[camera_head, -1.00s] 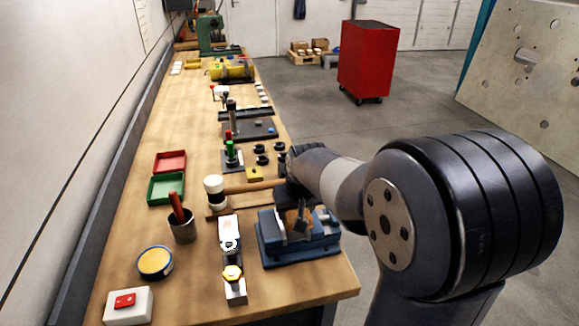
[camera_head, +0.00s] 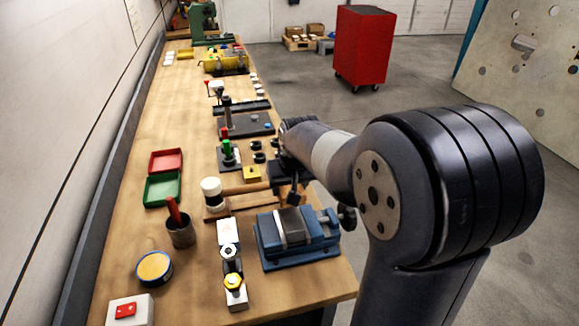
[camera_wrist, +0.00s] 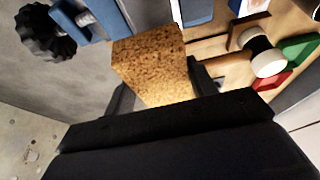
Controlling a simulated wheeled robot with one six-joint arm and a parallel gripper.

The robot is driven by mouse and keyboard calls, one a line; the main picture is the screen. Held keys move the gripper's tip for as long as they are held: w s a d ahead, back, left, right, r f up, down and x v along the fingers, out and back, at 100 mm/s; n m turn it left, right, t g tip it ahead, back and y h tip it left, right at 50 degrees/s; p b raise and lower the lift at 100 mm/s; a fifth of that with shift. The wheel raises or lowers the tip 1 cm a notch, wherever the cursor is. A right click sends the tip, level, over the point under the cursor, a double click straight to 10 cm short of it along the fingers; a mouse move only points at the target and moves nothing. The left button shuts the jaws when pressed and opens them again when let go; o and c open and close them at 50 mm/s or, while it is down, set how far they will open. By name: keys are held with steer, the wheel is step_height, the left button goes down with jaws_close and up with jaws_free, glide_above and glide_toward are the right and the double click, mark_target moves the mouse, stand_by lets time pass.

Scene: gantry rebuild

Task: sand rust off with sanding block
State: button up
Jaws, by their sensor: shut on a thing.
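My gripper (camera_wrist: 160,88) is shut on a brown, speckled, cork-like block, which I take to be the sanding block (camera_wrist: 150,58). A dark finger shows on each side of it in the wrist view. In the head view my gripper (camera_head: 292,188) is just behind and above the blue vise (camera_head: 297,252), and the block cannot be made out there. The vise stands near the front right of the bench, with a grey piece (camera_head: 291,220) between its jaws. No rust can be made out on that piece. The vise also shows in the wrist view (camera_wrist: 102,17).
A white-headed mallet (camera_head: 211,188) lies left of the vise. A cup (camera_head: 180,230), a round yellow tin (camera_head: 154,267), green (camera_head: 163,189) and red trays (camera_head: 166,160) stand left on the bench (camera_head: 125,215). A red cabinet (camera_head: 364,48) stands on the floor behind.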

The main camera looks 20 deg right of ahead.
steer(key=shift+s+r+p, duration=0.1)
steer(key=shift+r+p, duration=1.1)
steer(key=shift+r, duration=0.75)
steer(key=shift+f, duration=0.1)
